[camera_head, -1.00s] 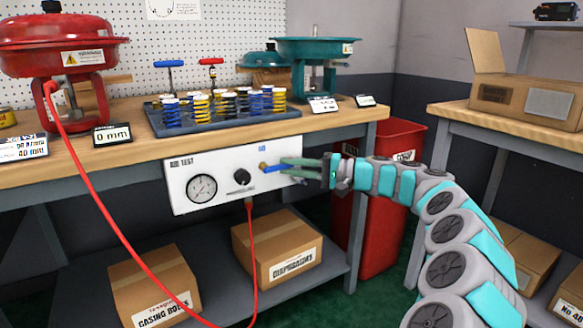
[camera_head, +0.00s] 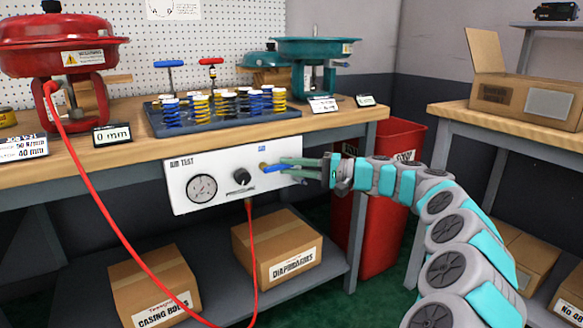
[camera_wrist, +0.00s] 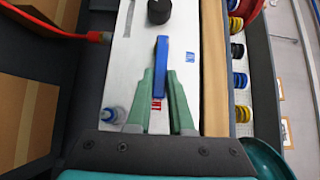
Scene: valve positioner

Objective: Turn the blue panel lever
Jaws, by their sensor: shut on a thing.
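The white air test panel (camera_head: 220,190) hangs under the front edge of the workbench. Its blue lever (camera_head: 271,168) is at the right end of the panel and lies roughly sideways in the head view. My gripper (camera_head: 284,167) reaches in from the right, with its green fingers around the lever. In the wrist view, the blue lever (camera_wrist: 161,65) stands between the two fingertips of my gripper (camera_wrist: 161,78), which is shut on it. The lever's far end extends past the fingertips. The fingers partly hide the lever in the head view.
A black knob (camera_head: 242,176) and a round gauge (camera_head: 202,188) sit left of the lever. A red hose (camera_head: 251,250) hangs below the panel. A red bin (camera_head: 378,225) stands behind my arm. A tray of springs (camera_head: 215,120) is on the bench above.

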